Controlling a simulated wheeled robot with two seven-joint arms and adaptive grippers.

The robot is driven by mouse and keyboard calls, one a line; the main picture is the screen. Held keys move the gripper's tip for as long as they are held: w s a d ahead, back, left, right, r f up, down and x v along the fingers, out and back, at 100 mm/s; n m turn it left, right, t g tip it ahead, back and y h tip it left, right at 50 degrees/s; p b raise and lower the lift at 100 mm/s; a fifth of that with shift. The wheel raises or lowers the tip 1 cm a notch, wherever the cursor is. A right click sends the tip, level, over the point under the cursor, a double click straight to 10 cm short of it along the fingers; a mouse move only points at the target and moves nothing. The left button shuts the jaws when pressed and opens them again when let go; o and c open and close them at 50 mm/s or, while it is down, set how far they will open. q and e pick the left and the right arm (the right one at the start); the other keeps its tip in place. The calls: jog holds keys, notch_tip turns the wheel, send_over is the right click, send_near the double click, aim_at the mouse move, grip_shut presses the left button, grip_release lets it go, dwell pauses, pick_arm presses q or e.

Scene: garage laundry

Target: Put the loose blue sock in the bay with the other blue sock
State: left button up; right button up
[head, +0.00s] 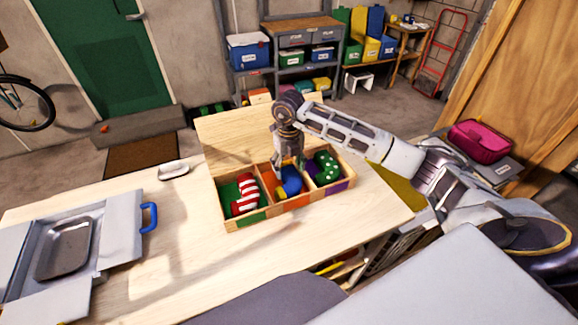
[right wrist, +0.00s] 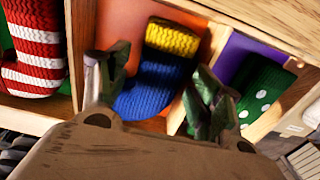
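A wooden box (head: 264,212) with three bays stands on the table. A blue sock with a yellow cuff (head: 292,183) lies in the middle, orange-floored bay; it also shows in the right wrist view (right wrist: 152,82). It is the only blue sock I can see. A red-and-white striped sock (head: 245,196) lies in the left, green-floored bay. A green sock with white dots (head: 326,168) lies in the right, purple-floored bay. My right gripper (head: 288,166) points down over the middle bay, its fingers apart on either side of the blue sock. My left gripper is out of view.
An opened grey case with a metal tray (head: 64,247) and blue handle lies at the table's left. A small white dish (head: 173,169) sits near the back edge. The box's lid (head: 232,135) stands open behind it. The table in front of the box is clear.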

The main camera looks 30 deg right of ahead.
aim_at(289, 170)
jog(key=shift+d+r, duration=0.1)
dwell(0.4)
jog(key=shift+r+p, duration=0.45)
jog(key=shift+r, duration=0.35)
notch_tip(289, 170, up, 11)
jog(key=b, duration=0.1)
jog(key=shift+r, duration=0.2)
dwell(0.5)
